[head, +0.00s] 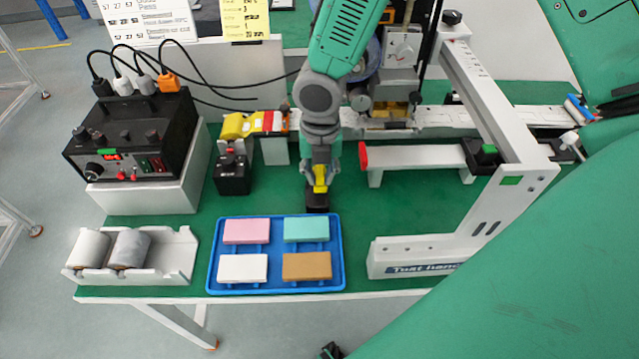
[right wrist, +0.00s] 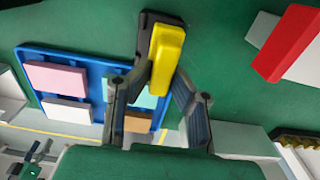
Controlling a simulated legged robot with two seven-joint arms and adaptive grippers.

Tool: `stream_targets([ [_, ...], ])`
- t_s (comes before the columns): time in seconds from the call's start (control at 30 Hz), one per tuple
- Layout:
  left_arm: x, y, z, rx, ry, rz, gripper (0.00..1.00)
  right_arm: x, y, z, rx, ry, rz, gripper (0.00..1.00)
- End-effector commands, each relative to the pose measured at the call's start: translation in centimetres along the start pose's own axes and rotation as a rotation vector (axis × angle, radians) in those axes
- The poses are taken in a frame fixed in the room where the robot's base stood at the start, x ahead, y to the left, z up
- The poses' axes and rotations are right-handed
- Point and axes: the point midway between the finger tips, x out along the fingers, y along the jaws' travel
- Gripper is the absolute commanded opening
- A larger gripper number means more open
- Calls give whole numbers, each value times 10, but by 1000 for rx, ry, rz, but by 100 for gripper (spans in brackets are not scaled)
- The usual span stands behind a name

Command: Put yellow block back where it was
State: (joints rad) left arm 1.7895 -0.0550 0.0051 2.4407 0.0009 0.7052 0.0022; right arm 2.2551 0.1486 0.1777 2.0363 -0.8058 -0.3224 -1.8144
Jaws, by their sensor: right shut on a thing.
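The yellow block (head: 320,180) is in the jaws of my right gripper (head: 320,172), which comes down just behind the blue tray (head: 213,255). In the right wrist view the yellow block (right wrist: 167,58) stands between the two fingers of the right gripper (right wrist: 162,82), which are shut on it. A black piece (head: 317,203) is right below the block in the head view. It also shows beside the block in the right wrist view (right wrist: 146,30); I cannot tell whether they touch. My left gripper is not in view.
The tray holds a pink block (head: 246,231), a teal block (head: 306,229), a white block (head: 242,268) and a brown block (head: 306,266). A black control box (head: 135,135) and white roll holder (head: 180,262) stand left. A white frame (head: 485,120) stands right.

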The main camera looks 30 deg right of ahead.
Motion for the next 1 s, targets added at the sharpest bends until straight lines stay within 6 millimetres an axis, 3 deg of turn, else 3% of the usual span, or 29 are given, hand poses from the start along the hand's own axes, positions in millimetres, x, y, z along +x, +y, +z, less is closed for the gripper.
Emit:
stream_targets([
  [0.2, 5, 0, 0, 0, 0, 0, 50, 30, 2, -2, -2, -1, -4, 0],
  [0.37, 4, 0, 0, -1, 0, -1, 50, 30, 0, 0, -1, 0, 0, 0],
  [0.4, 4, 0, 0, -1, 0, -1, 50, 30, 0, 0, -1, 0, 1, 19],
  [0.47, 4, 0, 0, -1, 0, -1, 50, 30, 0, 0, -1, 0, 1, 37],
  [0.8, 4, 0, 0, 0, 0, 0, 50, 28, 0, 0, 0, 0, 0, 37],
  [1.0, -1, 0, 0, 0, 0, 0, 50, 0, 1, 0, 1, -2, 2, 37],
])
